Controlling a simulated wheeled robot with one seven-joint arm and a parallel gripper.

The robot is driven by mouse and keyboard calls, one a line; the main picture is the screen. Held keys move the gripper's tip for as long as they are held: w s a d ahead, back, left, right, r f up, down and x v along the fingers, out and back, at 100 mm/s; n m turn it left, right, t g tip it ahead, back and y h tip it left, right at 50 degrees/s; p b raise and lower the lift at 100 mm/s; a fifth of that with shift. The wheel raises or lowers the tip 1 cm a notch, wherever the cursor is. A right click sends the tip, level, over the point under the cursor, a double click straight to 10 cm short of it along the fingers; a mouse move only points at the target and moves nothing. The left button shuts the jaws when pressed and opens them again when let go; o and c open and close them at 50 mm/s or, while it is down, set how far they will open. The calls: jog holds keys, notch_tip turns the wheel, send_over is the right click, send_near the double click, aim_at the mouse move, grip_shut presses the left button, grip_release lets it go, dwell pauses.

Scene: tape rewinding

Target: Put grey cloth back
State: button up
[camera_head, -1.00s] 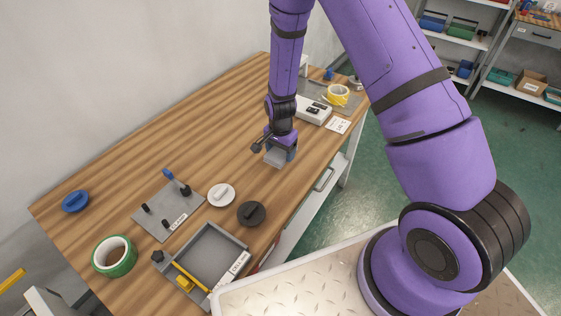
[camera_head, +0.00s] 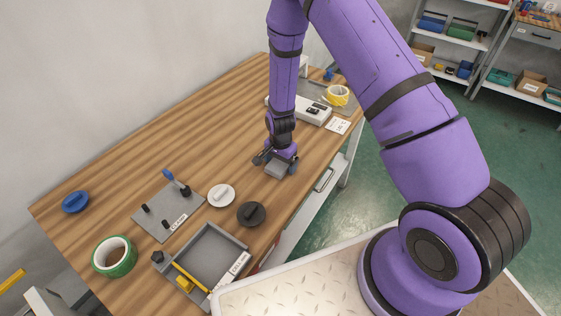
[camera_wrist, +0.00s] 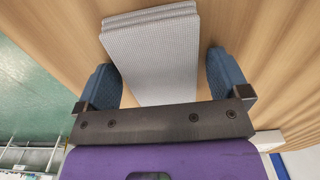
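The grey cloth (camera_wrist: 150,50) is a folded, ribbed pad in the wrist view, set against the wood table. It also shows as a small grey patch below my gripper in the head view (camera_head: 277,170). My gripper (camera_wrist: 161,62) is open, with one blue finger on each side of the cloth. Narrow gaps show between the fingers and the cloth's edges. In the head view my gripper (camera_head: 275,158) is low over the table's right edge. The cloth's end nearest the palm is hidden by the gripper bar.
Behind my gripper stand a white device (camera_head: 313,111) and yellow tape (camera_head: 338,95). Nearer are a white disc (camera_head: 221,195), a black disc (camera_head: 251,214), a grey plate with pegs (camera_head: 157,222), a grey tray (camera_head: 241,246) and green tape (camera_head: 96,262). The table's left middle is clear.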

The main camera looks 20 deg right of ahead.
jog(key=shift+r, duration=0.1)
notch_tip(320, 180, up, 12)
notch_tip(320, 180, up, 14)
jog(key=r+n+t, duration=0.1)
jog(key=n, duration=0.1)
send_over(280, 162)
jog(key=s+d, duration=0.1)
jog(key=s, duration=0.1)
jog(key=s+d+r+n+t, duration=0.1)
jog(key=s+r+n, duration=0.15)
jog(key=r, duration=0.35)
jog(key=s+d+r+n, duration=0.1)
jog(key=s+r, duration=0.3)
jog(key=r, duration=0.1)
jog(key=s+d+r+n+t, duration=0.1)
jog(key=s+d+r+n, duration=0.1)
jog(key=s+r, duration=0.4)
jog(key=s+d+r+n+t, duration=0.2)
jog(key=s+r, duration=0.5)
jog(key=s, duration=0.8)
jog(key=shift+n, duration=0.65)
